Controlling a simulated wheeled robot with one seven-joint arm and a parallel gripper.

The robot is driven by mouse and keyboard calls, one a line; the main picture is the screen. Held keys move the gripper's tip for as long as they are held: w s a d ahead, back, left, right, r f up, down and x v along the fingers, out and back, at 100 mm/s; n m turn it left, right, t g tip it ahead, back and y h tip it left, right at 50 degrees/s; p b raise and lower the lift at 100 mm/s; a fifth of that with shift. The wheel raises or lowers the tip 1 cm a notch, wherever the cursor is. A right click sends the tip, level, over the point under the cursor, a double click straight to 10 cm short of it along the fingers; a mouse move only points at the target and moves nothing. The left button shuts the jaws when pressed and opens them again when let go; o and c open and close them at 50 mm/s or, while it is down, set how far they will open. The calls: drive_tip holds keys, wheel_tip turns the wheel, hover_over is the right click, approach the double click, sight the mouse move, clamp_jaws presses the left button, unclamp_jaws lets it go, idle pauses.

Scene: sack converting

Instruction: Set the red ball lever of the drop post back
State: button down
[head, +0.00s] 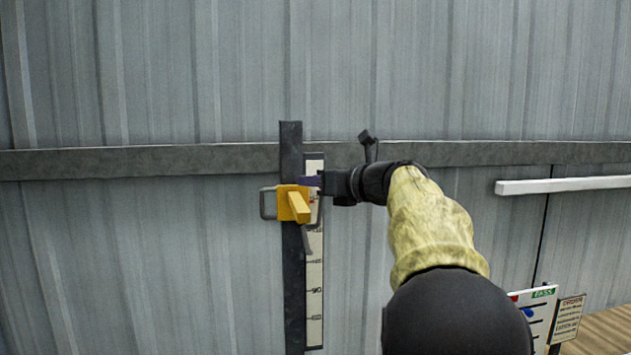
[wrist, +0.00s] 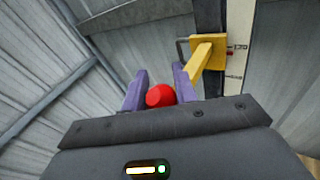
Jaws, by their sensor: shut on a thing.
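The drop post (head: 292,260) is a dark upright bar against the grey corrugated wall. A yellow carriage (head: 293,203) with a jutting arm sits on it; it shows at the upper right in the wrist view (wrist: 205,52). The red ball (wrist: 160,96) of the lever lies between my purple fingers in the wrist view. My gripper (wrist: 159,92) is shut on it. In the head view my gripper (head: 311,182) reaches in from the right, level with the top of the carriage.
A pale numbered scale (head: 315,285) runs along the right side of the post. A grey rail (head: 140,162) crosses the wall. A white bar (head: 563,185) is at the right. Small signs, one marked PASS (head: 543,293), stand at the lower right. The wall left of the post is clear.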

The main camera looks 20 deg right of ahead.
drive_tip(key=shift+w+d+f, duration=0.1)
drive_tip(key=shift+f, duration=0.2)
drive_tip(key=c, duration=1.5)
unclamp_jaws()
drive_tip(key=shift+c, duration=0.2)
drive_tip(key=o, duration=0.4)
drive_tip(key=shift+o, duration=0.2)
drive_tip(key=shift+w+d, duration=0.1)
drive_tip(key=shift+w, duration=0.05)
drive_tip(key=b+v, duration=0.6)
drive_tip(key=v, duration=1.1)
drive_tip(key=shift+s+b, duration=0.3)
drive_tip(key=shift+r, duration=0.1)
